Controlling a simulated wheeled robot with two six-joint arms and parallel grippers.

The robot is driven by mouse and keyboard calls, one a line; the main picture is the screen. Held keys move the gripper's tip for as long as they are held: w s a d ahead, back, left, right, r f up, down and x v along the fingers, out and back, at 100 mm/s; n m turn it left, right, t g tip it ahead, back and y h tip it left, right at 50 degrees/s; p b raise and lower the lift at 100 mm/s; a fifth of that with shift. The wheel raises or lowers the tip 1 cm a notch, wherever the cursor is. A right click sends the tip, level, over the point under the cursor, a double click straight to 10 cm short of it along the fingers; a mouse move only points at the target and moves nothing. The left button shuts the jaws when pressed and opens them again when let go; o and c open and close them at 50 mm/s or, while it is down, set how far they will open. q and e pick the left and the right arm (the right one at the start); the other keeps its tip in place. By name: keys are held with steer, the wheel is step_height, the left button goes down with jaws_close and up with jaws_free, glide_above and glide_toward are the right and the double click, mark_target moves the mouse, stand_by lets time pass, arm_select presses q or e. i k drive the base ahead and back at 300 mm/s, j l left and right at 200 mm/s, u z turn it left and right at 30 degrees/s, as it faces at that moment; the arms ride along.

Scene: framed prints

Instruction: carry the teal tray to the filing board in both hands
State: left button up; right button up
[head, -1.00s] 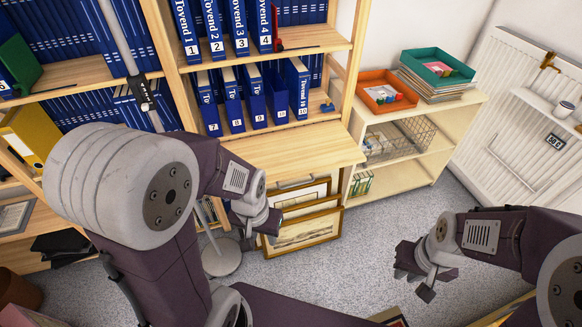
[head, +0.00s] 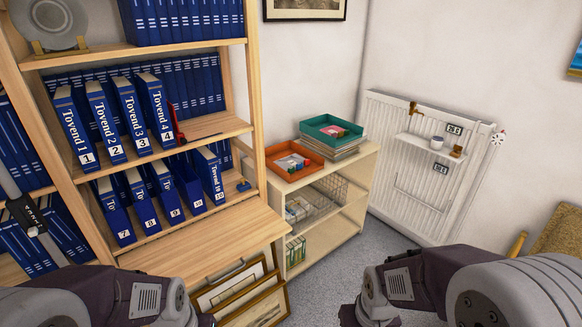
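The teal tray (head: 315,129) rests on a stack of papers or magazines (head: 335,151) on top of the low pale shelf unit. A small pink and red item lies in it. A bare wooden board (head: 205,252) juts out below the numbered blue binders; I cannot tell whether it is the filing board. My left gripper (head: 203,319) is at the bottom edge, left of centre, mostly cut off. My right gripper (head: 347,316) is at the bottom edge, right of centre, partly cut off. Both are well apart from the tray, and their finger openings are not clear.
An orange tray (head: 271,163) with small items sits in front of the teal tray on the low unit (head: 350,180). Framed prints (head: 255,303) lean below the wooden board. A radiator (head: 405,165) with a small shelf is at the right. Grey floor shows between the unit and my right arm.

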mark_target(235, 241)
steer(key=i+l+u, duration=0.1)
steer(key=i, duration=0.3)
steer(key=i+l+u, duration=0.1)
steer(key=i, duration=0.25)
steer(key=i+l+u, duration=0.1)
steer(key=l, duration=0.25)
steer(key=i+l, duration=0.3)
steer(key=i+l+u, duration=0.15)
steer(key=l, duration=0.25)
steer(key=i+l+u, duration=0.1)
steer(key=l, duration=0.25)
steer(key=i+l, duration=0.25)
steer(key=l, duration=0.15)
steer(key=i+l+u, duration=0.15)
steer(key=l, duration=0.25)
steer(key=i+l+u, duration=0.1)
steer(key=l, duration=0.3)
steer(key=i+l, duration=0.15)
steer(key=l, duration=0.15)
steer(key=i+l+u, duration=0.15)
steer(key=l, duration=0.15)
steer(key=i+l, duration=0.15)
steer(key=l, duration=0.15)
steer(key=i+l+u, duration=0.1)
steer(key=l, duration=0.25)
steer(key=i+l+u, duration=0.1)
steer(key=l, duration=0.2)
